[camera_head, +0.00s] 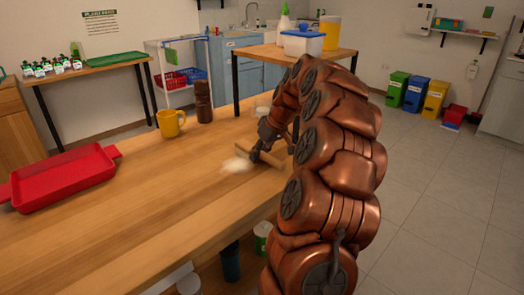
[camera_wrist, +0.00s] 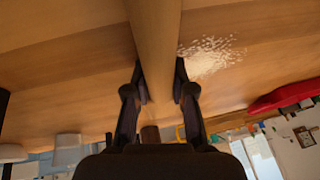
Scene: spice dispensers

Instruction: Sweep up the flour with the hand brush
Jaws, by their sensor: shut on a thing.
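The wooden hand brush (camera_head: 272,163) is in my gripper (camera_head: 260,150) near the right edge of the wooden table (camera_head: 150,205). In the wrist view its long wooden part (camera_wrist: 155,40) runs between the two dark fingers of my gripper (camera_wrist: 158,82), which are shut on it. The bristles are hidden, and I cannot tell whether the brush touches the table. A small pale pile of flour (camera_head: 236,165) lies on the table just left of the brush. The flour (camera_wrist: 207,57) shows as scattered grains right of the brush in the wrist view.
A red tray (camera_head: 62,180) lies on the left part of the table. A yellow mug (camera_head: 170,123) and a dark brown jar (camera_head: 204,103) stand at the far side. The table between the tray and the flour is clear. Another table (camera_head: 255,51) with containers stands behind.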

